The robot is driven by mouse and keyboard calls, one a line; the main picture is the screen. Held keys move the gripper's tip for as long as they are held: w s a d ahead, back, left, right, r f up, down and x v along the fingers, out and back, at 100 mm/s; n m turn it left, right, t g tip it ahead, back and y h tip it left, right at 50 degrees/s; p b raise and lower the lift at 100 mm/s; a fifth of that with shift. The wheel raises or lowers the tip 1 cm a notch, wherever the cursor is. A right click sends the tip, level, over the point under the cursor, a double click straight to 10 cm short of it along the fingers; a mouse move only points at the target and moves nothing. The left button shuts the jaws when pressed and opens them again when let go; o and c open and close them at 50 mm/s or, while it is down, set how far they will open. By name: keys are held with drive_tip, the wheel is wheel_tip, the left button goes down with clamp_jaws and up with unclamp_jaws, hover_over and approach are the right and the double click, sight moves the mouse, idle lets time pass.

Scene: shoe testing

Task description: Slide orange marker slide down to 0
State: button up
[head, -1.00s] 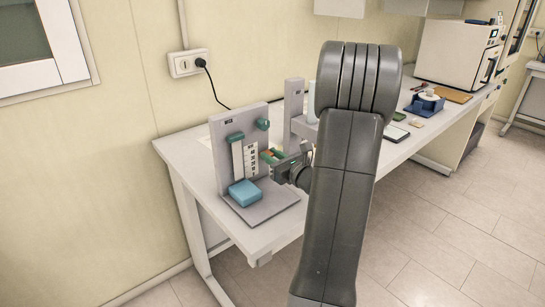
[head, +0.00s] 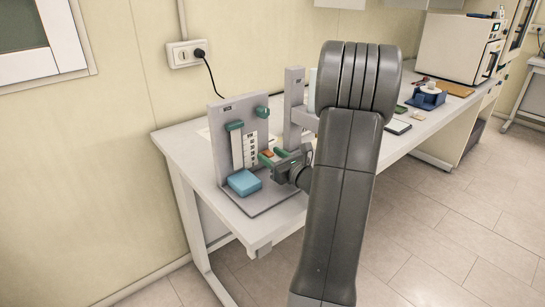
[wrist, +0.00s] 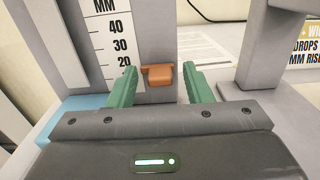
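The orange marker slide (wrist: 158,75) sits beside a white MM scale (wrist: 108,42) on the upright grey test stand (head: 259,115). In the wrist view the marker is just below the printed 20; its exact reading cannot be told. My gripper (wrist: 160,82) is open, with one green finger on each side of the marker and a small gap visible on both sides. In the head view the marker (head: 267,153) shows small between the green fingers of my gripper (head: 271,158). My arm hides part of the bench behind it.
A light blue block (head: 244,182) lies on the stand's base below the scale. A second grey upright (head: 293,105) stands close to the right. Farther along the bench are a blue holder (head: 427,99) and a white oven-like box (head: 457,48).

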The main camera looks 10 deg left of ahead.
drive_tip(key=b+v, duration=0.1)
drive_tip(key=v, duration=1.3)
drive_tip(key=shift+a, duration=0.1)
